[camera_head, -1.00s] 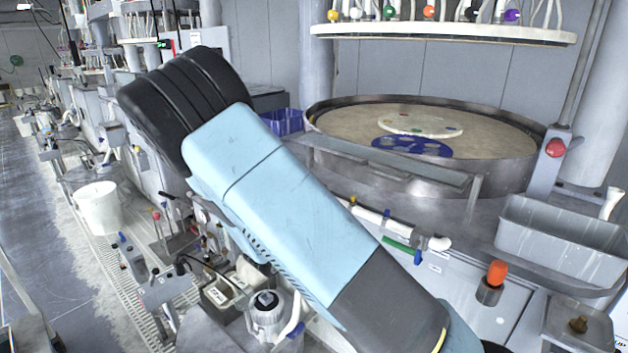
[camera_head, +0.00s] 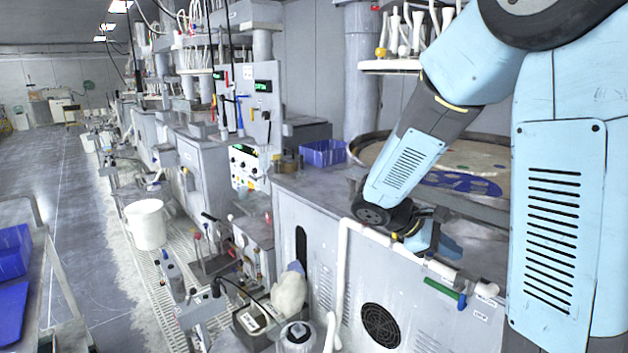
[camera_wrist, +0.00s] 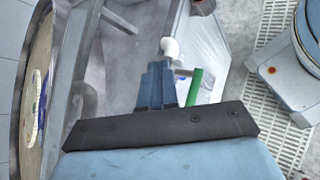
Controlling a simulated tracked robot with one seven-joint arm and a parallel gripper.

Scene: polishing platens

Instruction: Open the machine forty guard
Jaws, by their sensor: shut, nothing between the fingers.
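The grey metal rail (camera_head: 482,207) along the front of the round platen appears to be the guard; no machine number is legible on it. My arm hides part of it in the head view. In the wrist view, a grey bar (camera_wrist: 72,70) runs beside the platen, left of my fingers. My gripper (camera_wrist: 158,72) is shut and empty, pointing over the grey machine top. In the head view, my gripper (camera_head: 437,243) is partly hidden by my wrist, low near the machine's front edge. I cannot tell any contact with the rail.
The platen (camera_wrist: 38,90) lies left in the wrist view. A white pipe (camera_head: 385,240) and green handle (camera_head: 441,288) line the machine's front edge. A blue bin (camera_head: 323,153) stands behind. A white bucket (camera_head: 146,224) stands on the floor; the aisle (camera_head: 60,160) at left has free room.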

